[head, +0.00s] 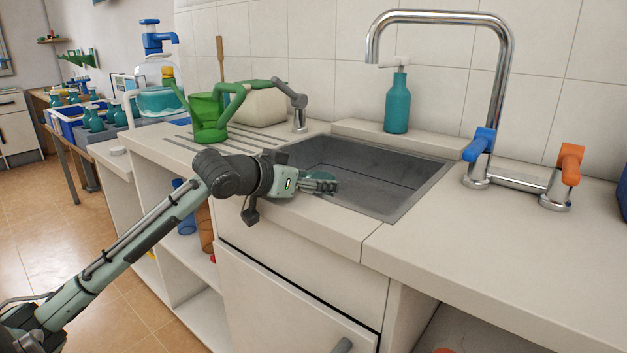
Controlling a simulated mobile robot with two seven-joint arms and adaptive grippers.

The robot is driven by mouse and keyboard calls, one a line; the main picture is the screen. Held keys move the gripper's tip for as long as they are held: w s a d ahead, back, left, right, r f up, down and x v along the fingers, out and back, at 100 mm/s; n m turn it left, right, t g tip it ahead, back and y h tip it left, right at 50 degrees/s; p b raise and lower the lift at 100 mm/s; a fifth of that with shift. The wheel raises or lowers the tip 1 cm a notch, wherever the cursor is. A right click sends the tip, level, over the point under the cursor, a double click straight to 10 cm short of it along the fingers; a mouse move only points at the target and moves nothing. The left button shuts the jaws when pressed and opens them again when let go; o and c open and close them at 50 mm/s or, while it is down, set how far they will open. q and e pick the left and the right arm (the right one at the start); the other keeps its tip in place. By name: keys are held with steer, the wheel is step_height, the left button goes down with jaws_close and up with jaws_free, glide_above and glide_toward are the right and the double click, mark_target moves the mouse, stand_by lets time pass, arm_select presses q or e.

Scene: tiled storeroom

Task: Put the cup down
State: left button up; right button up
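My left gripper (328,186) reaches in from the left over the front left edge of the sink (425,192). It is seen from the side with its fingers pointing right, and I cannot tell whether they are open or shut. A small teal shape shows around the fingers, partly hidden; I cannot tell whether it is a cup or part of the gripper. My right gripper is not in view.
A green watering can (207,118) stands on the ribbed drainer left of the sink. A teal pump bottle (397,103) stands behind the sink. A tall chrome faucet (497,85) with blue and orange handles rises at the right. The front right counter (480,260) is clear.

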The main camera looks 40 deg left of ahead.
arm_select(q)
steer(key=shift+f, duration=0.25)
steer(key=shift+r, duration=0.15)
steer(key=v, duration=0.6)
steer(key=r+v, duration=0.1)
steer(key=v, duration=0.4)
steer(key=shift+s+a+r, duration=0.1)
steer(key=shift+r, duration=0.1)
steer(key=shift+s+r, duration=0.1)
steer(key=shift+s, duration=0.25)
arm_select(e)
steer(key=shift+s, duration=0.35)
